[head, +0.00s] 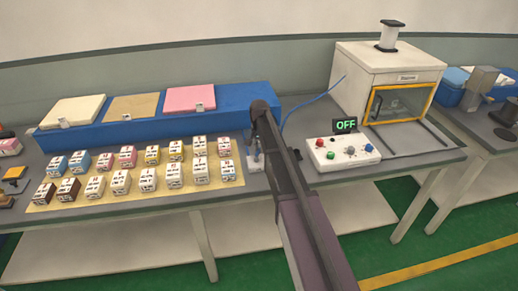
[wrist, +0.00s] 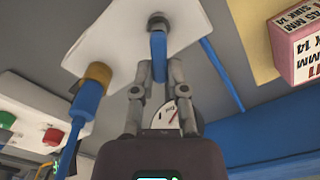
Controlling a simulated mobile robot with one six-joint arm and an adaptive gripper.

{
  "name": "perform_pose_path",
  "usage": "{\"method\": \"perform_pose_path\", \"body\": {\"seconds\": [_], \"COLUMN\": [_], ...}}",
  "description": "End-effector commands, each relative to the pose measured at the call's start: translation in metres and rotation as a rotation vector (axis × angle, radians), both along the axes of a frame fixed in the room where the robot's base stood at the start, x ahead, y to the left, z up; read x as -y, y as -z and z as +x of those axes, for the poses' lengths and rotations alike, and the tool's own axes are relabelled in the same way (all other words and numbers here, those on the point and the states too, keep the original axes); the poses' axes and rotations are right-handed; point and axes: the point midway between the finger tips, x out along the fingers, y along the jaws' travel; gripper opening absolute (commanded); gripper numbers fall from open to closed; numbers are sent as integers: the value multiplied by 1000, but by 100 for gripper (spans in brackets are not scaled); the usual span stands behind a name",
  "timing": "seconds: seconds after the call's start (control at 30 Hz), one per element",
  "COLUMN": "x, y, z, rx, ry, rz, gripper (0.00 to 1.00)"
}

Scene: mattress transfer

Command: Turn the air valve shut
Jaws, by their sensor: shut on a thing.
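The air valve's blue handle (wrist: 158,45) shows in the wrist view, standing upright in the picture in front of a white plate (wrist: 118,38). My gripper (wrist: 159,62) is shut on this handle, one grey finger on each side. A brass fitting (wrist: 97,72) with a blue hose (wrist: 84,103) is left of the fingers. A round white gauge (wrist: 173,114) shows partly behind the gripper. In the head view my gripper (head: 257,160) is down at the table, largely hidden by my arm, and the valve cannot be made out clearly.
A control box (head: 342,152) with coloured knobs and a green OFF display (head: 346,125) stands right of my arm. Behind it is a white chamber (head: 388,80). Several small printed boxes (head: 122,182) lie left of my arm, before a long blue block (head: 160,125).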

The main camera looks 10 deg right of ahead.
Motion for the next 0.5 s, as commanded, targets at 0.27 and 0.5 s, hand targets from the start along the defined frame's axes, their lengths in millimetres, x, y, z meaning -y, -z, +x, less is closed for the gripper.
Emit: {"method": "perform_pose_path", "body": {"seconds": [0.27, 0.5], "x": [-3, -7], "y": [0, 0], "z": [1, 3], "rx": [-1, -1], "ry": [-99, -264], "rz": [0, 0], "gripper": [0, 0]}}
